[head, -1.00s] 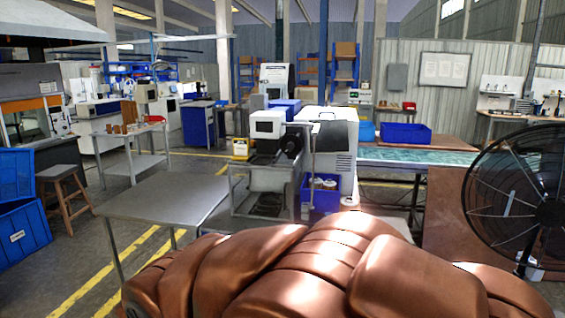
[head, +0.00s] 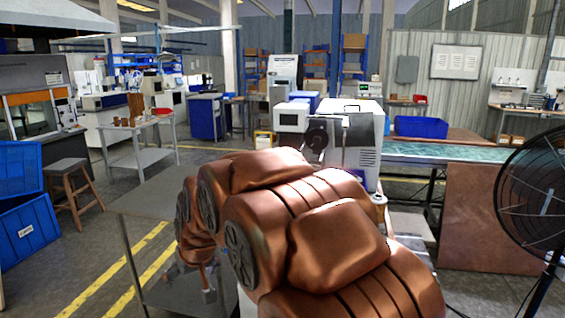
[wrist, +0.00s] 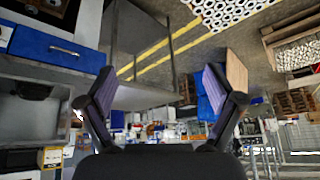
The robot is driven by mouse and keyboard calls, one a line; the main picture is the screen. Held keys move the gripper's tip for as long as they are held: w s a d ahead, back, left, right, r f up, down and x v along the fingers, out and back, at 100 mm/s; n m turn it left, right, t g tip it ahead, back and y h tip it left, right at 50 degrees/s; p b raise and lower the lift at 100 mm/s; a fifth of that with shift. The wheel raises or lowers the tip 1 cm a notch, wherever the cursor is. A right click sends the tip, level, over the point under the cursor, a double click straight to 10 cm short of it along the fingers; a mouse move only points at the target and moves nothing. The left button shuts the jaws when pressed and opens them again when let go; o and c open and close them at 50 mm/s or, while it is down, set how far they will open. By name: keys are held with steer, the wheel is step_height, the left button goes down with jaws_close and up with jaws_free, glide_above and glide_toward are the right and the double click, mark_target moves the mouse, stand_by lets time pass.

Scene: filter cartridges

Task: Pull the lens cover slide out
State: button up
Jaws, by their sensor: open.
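A white boxy machine (head: 292,117) with a dark round part (head: 316,137) on its front stands behind the grey table in the head view. I cannot make out a lens cover slide in either view; my arm hides the lower part of this machine. In the wrist view my gripper (wrist: 158,85) is open, its two dark fingers spread wide with nothing between them. In the head view my copper-coloured arm bends over the table's right part, and I cannot clearly tell the gripper there.
The grey table (head: 150,197) has a bare top at its left. A larger white cabinet (head: 366,150) stands right of the machine. A conveyor (head: 450,153) with a blue bin (head: 421,127) and a black fan (head: 545,190) are at right. A stool (head: 70,168) stands left.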

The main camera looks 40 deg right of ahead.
steer(key=w+d+r+m+t+h+b, duration=0.1)
steer(key=w+d+r+m+t+h, duration=0.2)
steer(key=w+d, duration=0.85)
steer(key=w+d+r+t+h, duration=0.2)
steer(key=w+d+t+h, duration=0.15)
steer(key=w+d, duration=0.85)
steer(key=d+m+h+b, duration=0.1)
steer(key=d+m+h, duration=0.8)
steer(key=d, duration=1.6)
steer(key=shift+w+d+r+n+t+h+p, duration=0.1)
steer(key=shift+w+d+r+n+h+p, duration=0.45)
steer(key=shift+d, duration=0.4)
steer(key=shift+w+d+r+n+t+h+p, duration=0.1)
steer(key=shift+w+d+r+n+h+p, duration=0.45)
steer(key=shift+d, duration=0.45)
steer(key=shift+w+d+r+n+t+h+p, duration=0.1)
steer(key=shift+w+d+r+n+h+p, duration=0.2)
steer(key=shift+w+d+r+p, duration=0.4)
steer(key=shift+s+d+f, duration=0.1)
steer(key=shift+s+d, duration=0.1)
steer(key=shift+d, duration=0.05)
steer(key=shift+c, duration=0.3)
steer(key=c, duration=1.3)
